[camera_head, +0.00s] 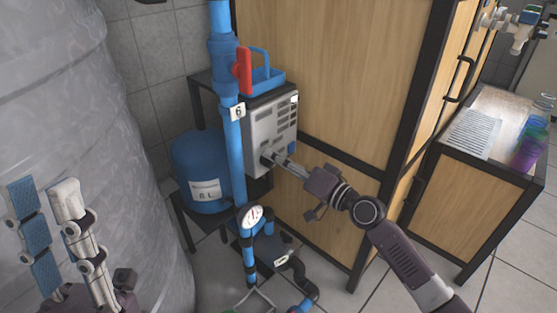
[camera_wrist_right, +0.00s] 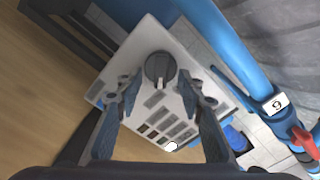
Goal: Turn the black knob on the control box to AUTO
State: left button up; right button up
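The control box (camera_head: 272,122) is a light grey box with a dark side, standing beside the blue pipe. Its front also shows in the right wrist view (camera_wrist_right: 147,103), with rows of dark labels. The black knob (camera_wrist_right: 160,68) is round with a raised bar; a white mark on the bar points down in that view. My right gripper (camera_head: 268,155) is at the lower front of the box. In the right wrist view the right gripper (camera_wrist_right: 160,88) is open, one finger on each side of the knob; contact is not clear. My left gripper (camera_head: 44,190) is open and empty at far left.
A vertical blue pipe (camera_head: 233,150) with a red valve handle (camera_head: 243,70) runs just left of the box. A blue tank (camera_head: 203,165), a gauge (camera_head: 251,216) and a large grey tank (camera_head: 60,90) stand nearby. A wooden cabinet (camera_head: 345,70) is behind.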

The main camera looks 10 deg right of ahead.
jog(key=shift+o, duration=1.3)
jog(key=shift+s+d, duration=0.1)
jog(key=v, duration=1.1)
jog(key=shift+s+d, duration=0.25)
jog(key=shift+s, duration=0.05)
jog(key=shift+a, duration=0.1)
